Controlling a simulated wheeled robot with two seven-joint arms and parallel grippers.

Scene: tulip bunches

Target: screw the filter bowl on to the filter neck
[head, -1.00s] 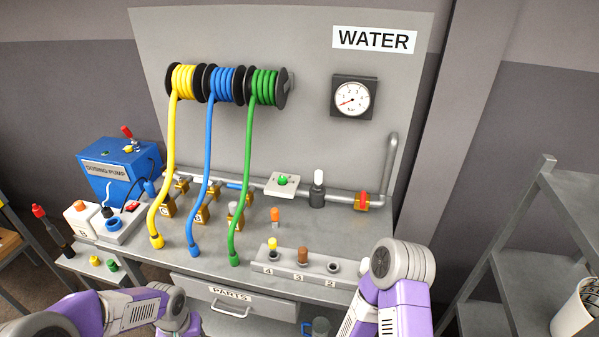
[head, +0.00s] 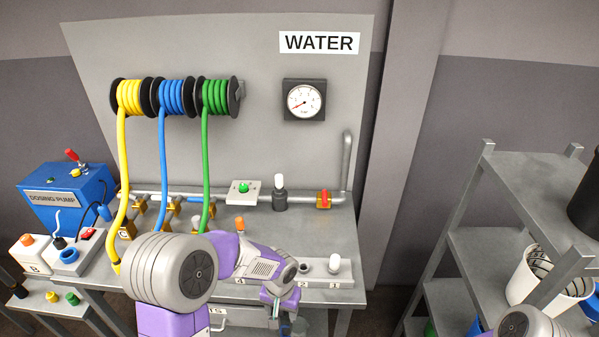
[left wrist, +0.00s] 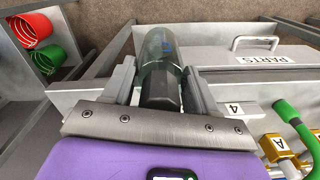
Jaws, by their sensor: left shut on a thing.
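My left gripper (head: 272,300) reaches across the bench front, just before its edge. In the left wrist view, its two fingers (left wrist: 160,88) are shut on the filter bowl, a clear, rounded cup (left wrist: 158,48) with a dark grey faceted part at its near end. In the head view, a faint clear shape (head: 291,327) below the bench edge seems to be this bowl, mostly hidden. I cannot make out the filter neck for certain, nor whether the dark part belongs to it or to the bowl. My right gripper is out of view; only part of its arm shows at bottom right.
A numbered grey block (head: 318,274) lies along the bench front. The PARTS drawer (left wrist: 262,58) is below it. Hoses, brass valves and a pipe (head: 310,198) line the back. A grey shelf (head: 487,245) with a white bin (head: 535,275) stands right, beyond a gap.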

